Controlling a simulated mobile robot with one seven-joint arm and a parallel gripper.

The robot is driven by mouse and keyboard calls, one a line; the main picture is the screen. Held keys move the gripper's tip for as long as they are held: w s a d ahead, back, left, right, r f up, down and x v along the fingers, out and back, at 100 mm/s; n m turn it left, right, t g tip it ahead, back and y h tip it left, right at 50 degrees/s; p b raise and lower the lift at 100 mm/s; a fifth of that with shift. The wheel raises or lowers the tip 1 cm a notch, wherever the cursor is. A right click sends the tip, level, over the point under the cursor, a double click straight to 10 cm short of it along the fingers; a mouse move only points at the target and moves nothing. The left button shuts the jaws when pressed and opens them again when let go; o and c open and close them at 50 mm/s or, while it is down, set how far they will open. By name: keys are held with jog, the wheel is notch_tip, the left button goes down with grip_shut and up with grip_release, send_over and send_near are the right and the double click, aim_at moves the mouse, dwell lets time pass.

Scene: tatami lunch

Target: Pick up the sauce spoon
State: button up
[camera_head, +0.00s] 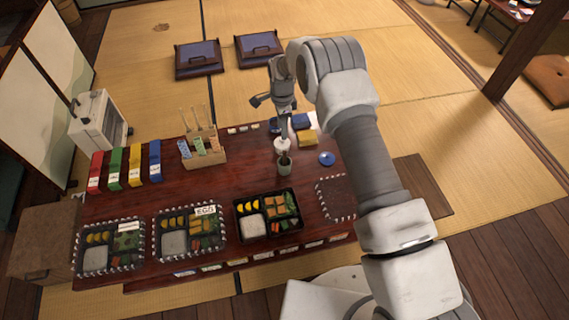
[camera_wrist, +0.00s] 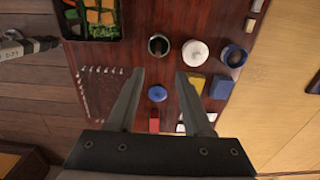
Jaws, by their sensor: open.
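My gripper (camera_wrist: 160,72) is open and empty, its two fingers pointing down over the dark red table in the wrist view. It also shows in the head view (camera_head: 284,130), above the back right part of the table. Ahead of the fingertips stands a small pot with a dark inside (camera_wrist: 158,45), which is a greenish cup (camera_head: 284,166) in the head view. A white round lidded pot (camera_wrist: 195,53) stands beside it. I cannot clearly make out the sauce spoon in either view.
A blue round piece (camera_wrist: 157,93), a yellow block (camera_wrist: 197,83) and a blue-rimmed cup (camera_wrist: 234,56) lie close by. A filled black lunch box (camera_head: 267,215) is at the front. A wooden caddy (camera_head: 203,148) stands left of the pots.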

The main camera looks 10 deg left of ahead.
aim_at(285, 151)
notch_tip(285, 151, down, 9)
jog(key=shift+f+b, duration=0.15)
jog(key=shift+b, duration=1)
jog(key=shift+d+f+b, duration=0.2)
jog(key=shift+f+b, duration=0.3)
jog(key=shift+f, duration=0.85)
jog(key=shift+d+f+b, duration=0.15)
jog(key=shift+f+b, duration=0.35)
jog(key=shift+f, duration=0.8)
jog(key=shift+c, duration=0.2)
grip_shut()
